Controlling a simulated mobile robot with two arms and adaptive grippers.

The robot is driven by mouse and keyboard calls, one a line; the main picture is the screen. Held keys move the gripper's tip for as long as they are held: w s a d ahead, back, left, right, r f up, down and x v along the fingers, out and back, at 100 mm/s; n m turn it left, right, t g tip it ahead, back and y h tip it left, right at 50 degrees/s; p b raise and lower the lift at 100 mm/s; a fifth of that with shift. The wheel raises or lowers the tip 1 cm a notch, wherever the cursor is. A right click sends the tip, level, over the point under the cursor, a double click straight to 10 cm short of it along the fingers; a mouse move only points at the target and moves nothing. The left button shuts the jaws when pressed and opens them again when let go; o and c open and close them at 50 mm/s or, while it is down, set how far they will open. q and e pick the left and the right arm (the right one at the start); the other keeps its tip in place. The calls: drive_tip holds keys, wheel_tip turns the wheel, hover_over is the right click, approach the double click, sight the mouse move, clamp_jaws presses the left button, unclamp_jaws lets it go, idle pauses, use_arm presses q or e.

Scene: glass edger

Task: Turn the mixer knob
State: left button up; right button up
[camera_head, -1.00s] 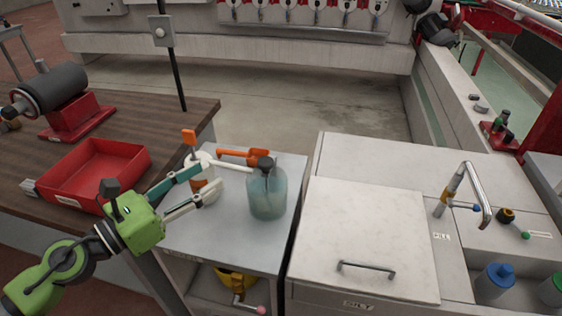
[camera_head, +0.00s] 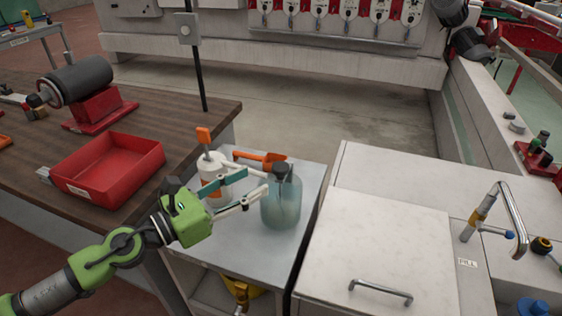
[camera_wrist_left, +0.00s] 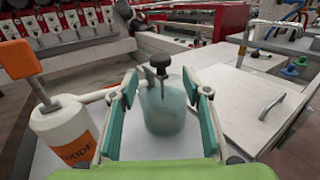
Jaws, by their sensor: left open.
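The mixer is a translucent blue-green jar (camera_head: 281,206) with a dark knob (camera_head: 280,169) on a rod at its top. It stands upright on the grey side table (camera_head: 262,252). My left gripper (camera_head: 257,185) is open beside the jar, its fingers pointing right toward it. In the left wrist view the jar (camera_wrist_left: 166,112) and its black knob (camera_wrist_left: 160,61) show between the two open fingers (camera_wrist_left: 165,92), the knob above the fingertips. I cannot tell whether the fingers touch the jar. My right gripper is not in view.
A white bottle (camera_head: 215,187) with an orange label and orange top stands close behind my left gripper. An orange-handled tool (camera_head: 262,158) lies behind the jar. A red tray (camera_head: 110,170) sits on the wooden bench. A white lidded cabinet (camera_head: 375,240) stands right of the table.

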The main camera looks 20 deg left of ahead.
sight(275, 168)
use_arm(q)
drive_tip(key=p+x, duration=0.1)
drive_tip(key=x, duration=0.1)
drive_tip(key=p+x, duration=0.2)
drive_tip(key=x, duration=0.1)
drive_tip(key=p+x, duration=0.2)
drive_tip(key=x, duration=0.1)
drive_tip(key=shift+r, duration=0.3)
drive_tip(key=shift+w+d+f, duration=0.25)
drive_tip(key=shift+w+d, duration=0.2)
drive_tip(key=shift+w, duration=0.15)
drive_tip(key=c, duration=1.1)
